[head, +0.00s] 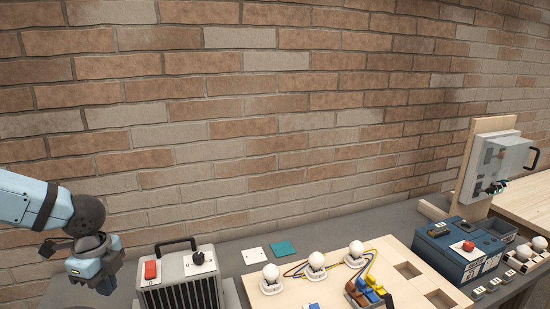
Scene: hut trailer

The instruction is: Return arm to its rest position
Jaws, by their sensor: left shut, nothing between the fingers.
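My left arm comes in from the left edge, light blue with a dark wrist joint. Its gripper (106,283) hangs pointing down at the lower left, beside the grey heater-like box (180,278) and apart from it. The gripper is shut and holds nothing. Its fingertips are near the bottom of the picture and show small and dark. My right gripper does not show.
A wooden board (262,296) carries white bulbs, coloured wires and coloured switches. To its right stand a blue box (455,250) with a red button and a grey electrical box (492,165) on a wooden stand. A brick wall (250,130) rises behind the grey bench.

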